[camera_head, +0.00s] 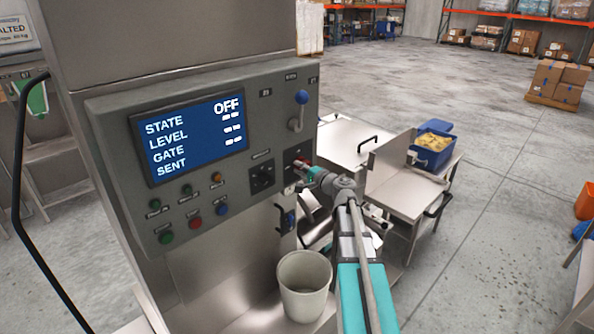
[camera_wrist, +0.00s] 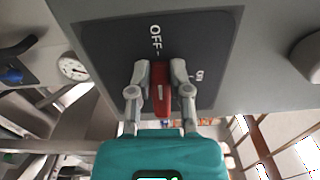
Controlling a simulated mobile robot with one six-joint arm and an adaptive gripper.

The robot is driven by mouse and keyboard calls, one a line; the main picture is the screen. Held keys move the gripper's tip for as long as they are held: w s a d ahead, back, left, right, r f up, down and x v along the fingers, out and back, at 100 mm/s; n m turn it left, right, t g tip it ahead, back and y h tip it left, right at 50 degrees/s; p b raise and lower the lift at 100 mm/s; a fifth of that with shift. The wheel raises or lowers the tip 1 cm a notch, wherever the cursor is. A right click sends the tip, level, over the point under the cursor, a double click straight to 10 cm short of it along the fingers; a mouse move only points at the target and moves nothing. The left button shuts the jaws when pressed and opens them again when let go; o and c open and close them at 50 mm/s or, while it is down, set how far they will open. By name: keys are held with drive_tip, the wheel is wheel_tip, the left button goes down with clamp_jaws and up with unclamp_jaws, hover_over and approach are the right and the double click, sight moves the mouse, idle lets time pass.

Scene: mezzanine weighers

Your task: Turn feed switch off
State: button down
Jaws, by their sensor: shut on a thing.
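The feed switch is a red handle (camera_wrist: 161,99) on a dark plate (camera_wrist: 205,35) marked OFF at the top and a smaller, partly hidden label at the right in the wrist view. Its pale line runs up and down, towards the OFF mark. My gripper (camera_wrist: 160,76) is shut on the handle, one grey finger on each side. In the head view my gripper (camera_head: 303,172) reaches the switch at the lower right of the grey control panel (camera_head: 120,150), largely covering it. The panel's blue screen (camera_head: 190,137) shows STATE OFF.
A black rotary knob (camera_head: 262,177) sits left of the switch, and a blue-tipped lever (camera_head: 300,108) above it. Coloured buttons (camera_head: 190,205) are lower left. A pale bucket (camera_head: 304,285) stands below the panel. Steel tables with a blue bin (camera_head: 432,146) stand to the right.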

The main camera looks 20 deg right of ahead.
drive_tip(key=shift+w+n, duration=0.15)
drive_tip(key=shift+n, duration=0.25)
drive_tip(key=c, duration=0.7)
unclamp_jaws()
drive_tip(key=shift+o, duration=0.7)
drive_tip(key=shift+w+f, duration=0.1)
drive_tip(key=shift+s, duration=0.3)
drive_tip(key=v, duration=1.1)
drive_tip(key=shift+s, duration=0.3)
